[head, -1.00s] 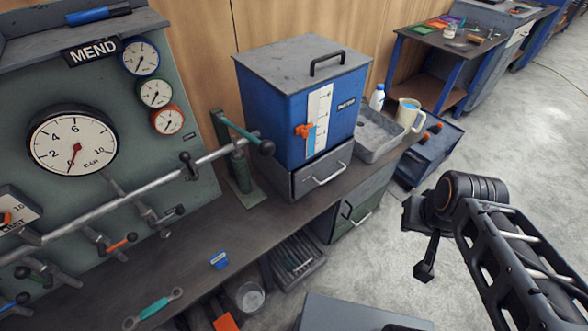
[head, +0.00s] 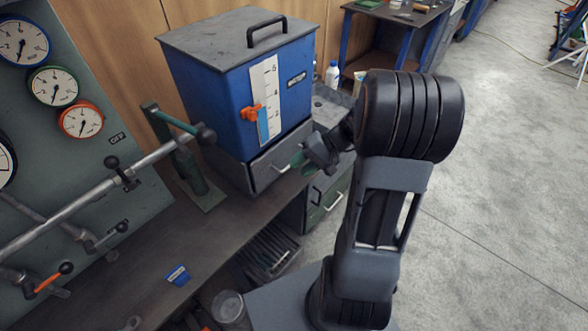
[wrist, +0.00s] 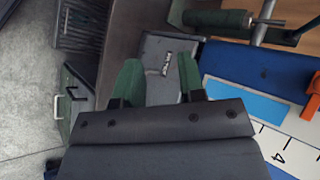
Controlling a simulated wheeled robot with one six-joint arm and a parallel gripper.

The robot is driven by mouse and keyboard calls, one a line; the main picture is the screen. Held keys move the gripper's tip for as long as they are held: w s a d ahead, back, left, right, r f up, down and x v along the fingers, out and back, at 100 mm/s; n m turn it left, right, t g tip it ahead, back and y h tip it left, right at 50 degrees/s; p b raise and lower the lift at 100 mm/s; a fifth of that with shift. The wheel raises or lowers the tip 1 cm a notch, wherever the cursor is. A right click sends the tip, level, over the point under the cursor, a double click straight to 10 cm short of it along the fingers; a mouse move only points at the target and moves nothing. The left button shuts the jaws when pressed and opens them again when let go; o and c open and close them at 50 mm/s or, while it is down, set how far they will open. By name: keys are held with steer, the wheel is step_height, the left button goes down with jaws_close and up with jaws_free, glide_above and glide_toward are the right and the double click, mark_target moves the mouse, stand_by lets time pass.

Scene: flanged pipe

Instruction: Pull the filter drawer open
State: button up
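The filter drawer (head: 262,172) is the grey box front under the blue tank (head: 225,95), and it looks shut. Its pale bar handle (head: 279,168) shows in the head view beside my gripper (head: 306,160). In the wrist view, the drawer front (wrist: 160,50) lies ahead of my gripper (wrist: 159,80). The two green fingers are spread apart, with the handle (wrist: 166,64) showing in the gap between them. The fingers do not appear closed on it. I cannot tell whether the handle is within their depth.
A green cabinet drawer (head: 325,205) with its own handle is below the bench (head: 215,222). A pipe (head: 75,205) with valve levers runs along the left. A blue block (head: 177,275) lies on the bench. Open concrete floor (head: 480,200) is at right.

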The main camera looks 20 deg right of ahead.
steer(key=w+d+f+m+t+y+b, duration=0.1)
steer(key=w+d+f+m+t+b, duration=0.1)
steer(key=d+f+t, duration=0.3)
steer(key=w+d+f+m+t+y+b, duration=0.1)
steer(key=w+d+f+m+t, duration=0.15)
steer(key=d+f, duration=0.45)
steer(key=shift+t, duration=0.65)
steer(key=x, duration=1.2)
steer(key=shift+w+r, duration=0.2)
steer(key=shift+r, duration=0.15)
jaws_close()
